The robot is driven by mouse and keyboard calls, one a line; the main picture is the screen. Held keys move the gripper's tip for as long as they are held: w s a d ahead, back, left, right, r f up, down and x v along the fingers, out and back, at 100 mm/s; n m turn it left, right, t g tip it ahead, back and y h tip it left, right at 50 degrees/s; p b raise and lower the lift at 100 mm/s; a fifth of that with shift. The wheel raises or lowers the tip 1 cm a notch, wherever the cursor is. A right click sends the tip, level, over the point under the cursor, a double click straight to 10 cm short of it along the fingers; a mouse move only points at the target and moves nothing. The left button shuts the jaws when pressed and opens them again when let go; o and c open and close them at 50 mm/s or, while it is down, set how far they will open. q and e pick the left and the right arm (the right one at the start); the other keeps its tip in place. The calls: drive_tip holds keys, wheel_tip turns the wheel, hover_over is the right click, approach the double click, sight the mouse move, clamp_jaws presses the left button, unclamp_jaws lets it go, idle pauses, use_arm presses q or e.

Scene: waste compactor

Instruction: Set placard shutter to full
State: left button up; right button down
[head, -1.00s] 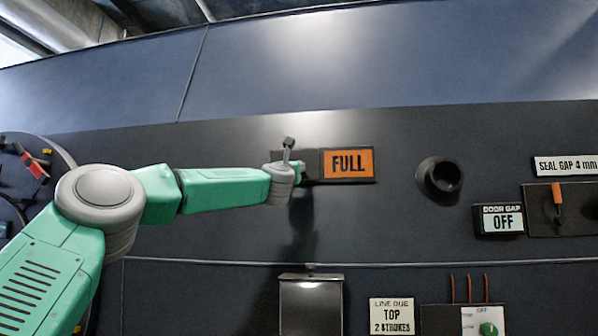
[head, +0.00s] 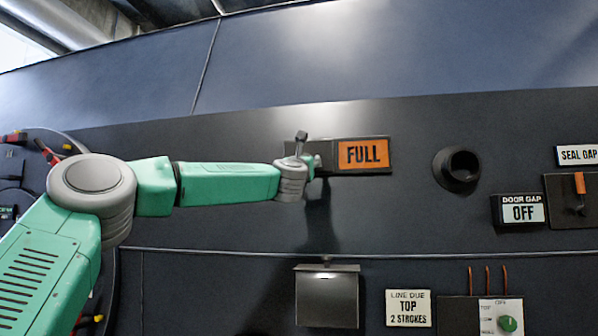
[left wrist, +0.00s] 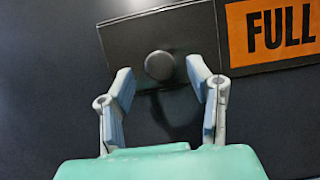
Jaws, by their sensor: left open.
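The placard's orange face reading FULL (head: 363,154) is exposed on the dark wall. It also shows in the left wrist view (left wrist: 278,35) at the upper right. Left of it is the dark shutter plate (left wrist: 205,32) with a round grey knob (left wrist: 160,65). My left gripper (left wrist: 161,74) is open in front of the plate, one finger on each side of the knob. I cannot tell whether a finger touches the knob. In the head view my left wrist and gripper partly hide the plate and knob. My right gripper is not in view.
A round black socket (head: 460,167) projects from the wall right of the placard. Further right are a DOOR GAP OFF sign (head: 522,209) and an orange-handled lever (head: 580,184). Below are a metal box (head: 327,297) and a green knob (head: 507,323). The wall around the placard is clear.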

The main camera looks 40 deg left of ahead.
use_arm(q)
drive_tip(key=v, duration=0.8)
drive_tip(key=shift+s+a+f, duration=0.2)
drive_tip(key=shift+f, duration=0.2)
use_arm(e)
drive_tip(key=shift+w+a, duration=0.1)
use_arm(q)
drive_tip(key=shift+a+f, duration=0.1)
drive_tip(key=shift+a, duration=0.3)
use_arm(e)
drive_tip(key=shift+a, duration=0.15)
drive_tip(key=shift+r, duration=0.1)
